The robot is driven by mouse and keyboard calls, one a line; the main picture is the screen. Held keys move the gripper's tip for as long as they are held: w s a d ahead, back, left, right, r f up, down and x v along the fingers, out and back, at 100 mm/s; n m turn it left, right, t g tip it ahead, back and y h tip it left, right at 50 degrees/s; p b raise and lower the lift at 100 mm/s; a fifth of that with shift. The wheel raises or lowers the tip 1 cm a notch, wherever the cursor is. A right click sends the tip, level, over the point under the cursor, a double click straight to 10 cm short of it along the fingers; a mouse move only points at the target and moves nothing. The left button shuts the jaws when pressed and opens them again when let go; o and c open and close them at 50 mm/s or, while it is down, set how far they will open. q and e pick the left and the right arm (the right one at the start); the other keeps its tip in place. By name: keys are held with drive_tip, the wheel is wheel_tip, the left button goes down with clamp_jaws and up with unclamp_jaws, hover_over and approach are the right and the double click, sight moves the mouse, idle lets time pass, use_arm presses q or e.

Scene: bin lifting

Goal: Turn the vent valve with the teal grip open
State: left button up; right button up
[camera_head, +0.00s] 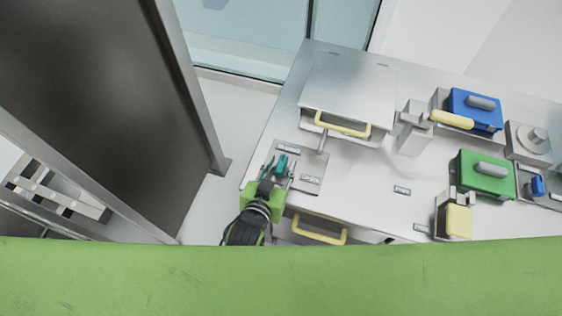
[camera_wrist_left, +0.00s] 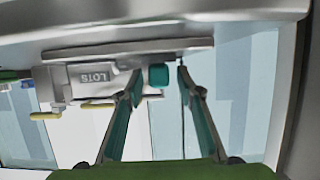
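The vent valve's teal grip (camera_head: 282,162) sits on a grey labelled plate (camera_head: 310,172) at the near left corner of the bench. My left gripper (camera_head: 279,168) is over it, with its fingers apart on either side of the grip. In the left wrist view the teal grip (camera_wrist_left: 158,76) lies between the two spread fingertips (camera_wrist_left: 160,72), with a visible gap on each side. Contact does not show. Part of the valve is hidden by the gripper. My right gripper is not in view.
A metal box with a yellow handle (camera_head: 342,124) stands behind the plate. A drawer with a yellow handle (camera_head: 320,230) is below the front edge. Blue (camera_head: 472,113) and green (camera_head: 483,175) units stand to the right. A dark panel (camera_head: 100,100) rises at left.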

use_arm(q)
drive_tip(key=shift+w+d+f, duration=0.1)
drive_tip(key=shift+w+f, duration=0.05)
drive_tip(key=shift+w, duration=0.15)
clamp_jaws()
